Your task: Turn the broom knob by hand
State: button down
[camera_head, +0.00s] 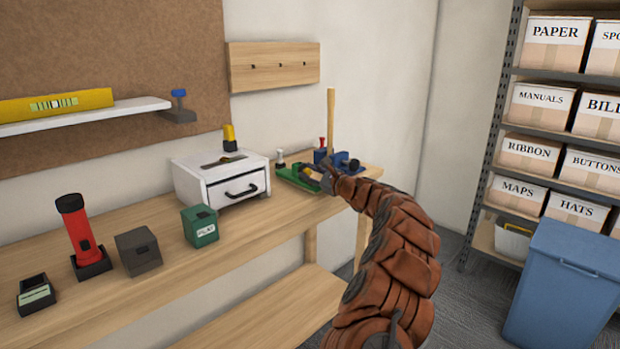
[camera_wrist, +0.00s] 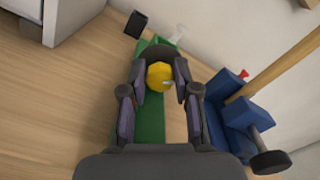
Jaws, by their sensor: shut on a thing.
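My gripper (camera_head: 322,179) is at the far right end of the workbench, low over a green device (camera_head: 290,178). In the wrist view its two fingers (camera_wrist: 161,78) are closed on the sides of a yellow knob (camera_wrist: 159,75) on the green device (camera_wrist: 150,122). Just right of it stands a blue holder (camera_wrist: 228,118) with a wooden stick (camera_wrist: 283,68) rising from it and a black knob (camera_wrist: 270,162) at its side. The stick (camera_head: 331,115) stands upright in the head view. No label shows which knob is the broom's.
A white drawer box (camera_head: 222,180) stands left of the green device. A green box (camera_head: 200,226), a grey box (camera_head: 138,251) and a red flashlight (camera_head: 77,232) stand along the bench (camera_head: 240,247). A blue bin (camera_head: 565,285) and shelving are at the right.

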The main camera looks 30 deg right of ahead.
dwell(0.4)
jog(key=c, duration=0.9)
grip_release()
jog(key=shift+r+p, duration=0.1)
jog(key=shift+p, duration=0.25)
